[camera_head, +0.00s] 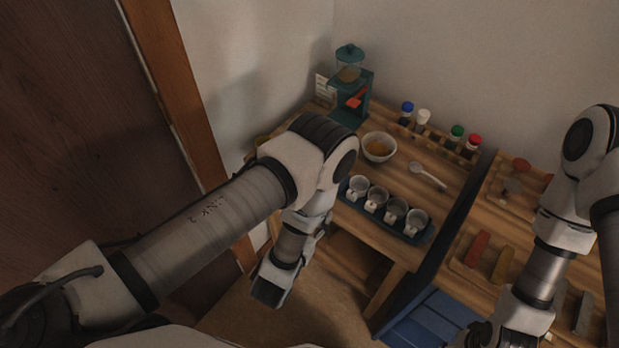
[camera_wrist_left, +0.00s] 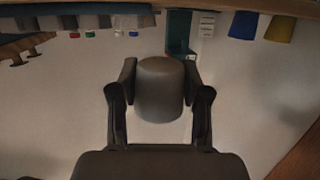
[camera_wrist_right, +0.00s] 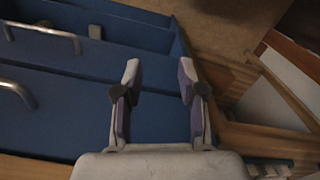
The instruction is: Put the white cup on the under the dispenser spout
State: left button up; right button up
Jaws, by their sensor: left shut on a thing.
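A cup (camera_wrist_left: 160,90), which looks grey in the shade, is held between both fingers of my left gripper (camera_wrist_left: 158,72) in the left wrist view. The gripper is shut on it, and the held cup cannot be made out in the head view. The teal dispenser (camera_head: 366,98) with a clear jar and an orange lever stands at the back corner of the wooden table. It also shows beyond the held cup in the left wrist view (camera_wrist_left: 178,32). The spout is too small to make out. My right gripper (camera_wrist_right: 157,82) is open and empty above blue drawers.
Several light cups stand on a dark tray (camera_head: 424,238) at the table's front. A bowl (camera_head: 380,147), a spoon (camera_head: 427,175) and coloured-lid jars (camera_head: 456,135) lie behind. Blue (camera_wrist_left: 243,25) and yellow (camera_wrist_left: 279,28) containers show near the edge. Blue drawers (camera_head: 430,320) stand front right.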

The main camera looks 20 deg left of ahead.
pick_arm(q)
jog(key=w+a+b, duration=0.2)
jog(key=w+b, duration=0.1)
jog(key=w, duration=0.1)
jog(key=w+a+f+b, duration=0.1)
jog(key=w+a+b, duration=0.1)
jog(key=w+b, duration=0.2)
jog(key=w+a+b, duration=0.2)
jog(key=w+b, duration=0.2)
jog(key=w, duration=0.2)
jog(key=shift+w+f, duration=0.1)
jog(key=shift+f, duration=0.05)
jog(key=f, duration=0.3)
jog(key=shift+w+a+f+p, duration=0.1)
jog(key=shift+w+p, duration=0.2)
jog(key=shift+p, duration=0.05)
jog(key=shift+f, duration=0.1)
